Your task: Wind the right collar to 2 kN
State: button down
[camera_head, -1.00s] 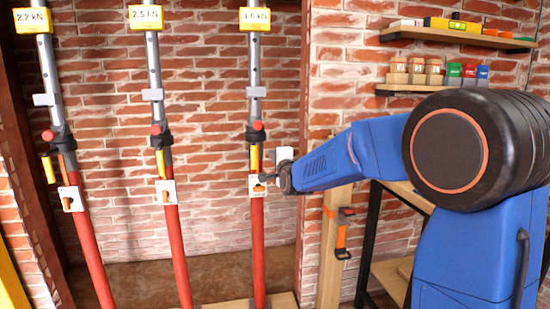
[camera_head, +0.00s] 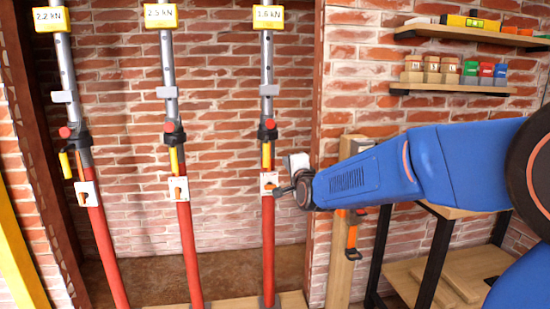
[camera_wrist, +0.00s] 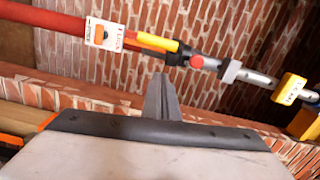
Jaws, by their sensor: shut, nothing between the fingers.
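The right prop has a red lower tube (camera_head: 268,240), a grey upper tube and a yellow display (camera_head: 268,17) that appears to read 1.6 kN. Its black collar (camera_head: 267,133) has a red knob and a yellow handle (camera_head: 267,156) hanging down along the tube. A white plate (camera_head: 269,180) with an orange lever sits below the handle. My gripper (camera_head: 279,191) is shut and empty, just right of the plate. In the wrist view, the shut fingers (camera_wrist: 162,100) point towards the prop, below the yellow handle (camera_wrist: 152,41) in the picture, with nothing between them. Contact with the prop cannot be told.
The middle prop (camera_head: 190,240), with a 2.5 kN display, and the left prop (camera_head: 105,250), with a 2.2 kN display, stand to the left. A timber post (camera_head: 336,265) with an orange tool, shelves (camera_head: 440,88) and a black-framed rack (camera_head: 435,260) are on the right.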

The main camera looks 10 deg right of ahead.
aim_at(266, 143)
jog(key=w+a+m+y, duration=0.15)
jog(key=a+m, duration=0.25)
jog(key=m, duration=1.4)
jog(key=w+a+m+y, duration=0.1)
jog(key=a+m+y, duration=0.25)
jog(key=m, duration=1.35)
jog(key=w+h, duration=0.1)
jog(key=w, duration=0.8)
jog(key=shift+w+r+g, duration=0.2)
jog(key=shift+r+g, duration=0.1)
jog(key=shift+g, duration=0.1)
jog(key=shift+d, duration=0.2)
